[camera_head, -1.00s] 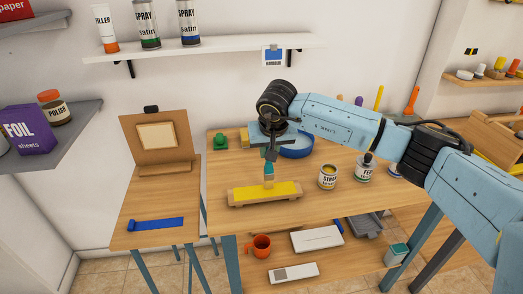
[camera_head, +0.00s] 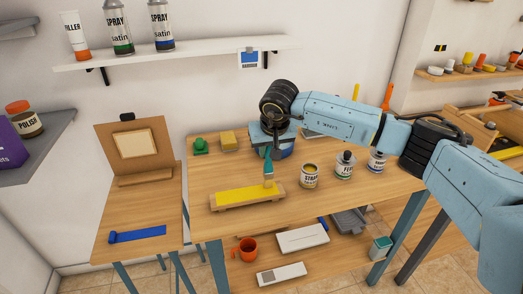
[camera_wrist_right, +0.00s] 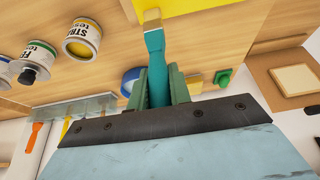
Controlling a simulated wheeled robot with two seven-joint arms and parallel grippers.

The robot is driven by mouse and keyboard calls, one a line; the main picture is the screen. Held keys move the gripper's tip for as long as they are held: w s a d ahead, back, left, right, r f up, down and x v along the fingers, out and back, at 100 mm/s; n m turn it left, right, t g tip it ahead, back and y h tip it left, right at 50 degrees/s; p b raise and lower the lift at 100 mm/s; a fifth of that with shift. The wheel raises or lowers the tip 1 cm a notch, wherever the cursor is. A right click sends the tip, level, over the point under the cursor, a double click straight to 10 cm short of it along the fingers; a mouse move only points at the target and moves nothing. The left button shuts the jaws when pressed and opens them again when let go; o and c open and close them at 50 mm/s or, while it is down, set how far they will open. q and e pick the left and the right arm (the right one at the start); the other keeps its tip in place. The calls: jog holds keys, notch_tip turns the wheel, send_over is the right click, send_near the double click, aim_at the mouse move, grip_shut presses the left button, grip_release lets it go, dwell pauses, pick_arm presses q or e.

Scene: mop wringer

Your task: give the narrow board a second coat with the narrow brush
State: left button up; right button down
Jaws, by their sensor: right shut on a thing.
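A narrow board (camera_head: 238,195), yellow on top, lies on a wooden support on the workbench. My right gripper (camera_head: 271,149) is shut on a brush (camera_head: 268,168) with a teal handle, held upright over the board's right end. The brush tip appears to be at the yellow surface, but I cannot tell if it presses on it. In the right wrist view the green fingers (camera_wrist_right: 158,88) clasp the teal handle (camera_wrist_right: 154,50), with the yellow board (camera_wrist_right: 188,5) just beyond the brush. My left gripper is not in view.
Several tins, including a yellow-topped one (camera_head: 310,175), stand right of the board. A green object (camera_head: 200,146) and a yellow block (camera_head: 228,141) sit behind it. A side table (camera_head: 130,215) with a blue strip is at left. The bench's front left is clear.

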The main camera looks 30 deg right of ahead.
jog(key=shift+s+a+f, duration=0.1)
jog(key=shift+s+a, duration=0.2)
jog(key=shift+s, duration=0.3)
jog(key=shift+s+a+f, duration=0.1)
jog(key=shift+s+a, duration=0.15)
jog(key=shift+s, duration=0.35)
jog(key=shift+w+a+b, duration=1.1)
jog(key=shift+w+a, duration=0.8)
jog(key=shift+a, duration=5.6)
jog(key=s+d, duration=0.4)
jog(key=d, duration=1.4)
jog(key=shift+s, duration=0.2)
jog(key=shift+d+r, duration=0.1)
jog(key=shift+r, duration=0.05)
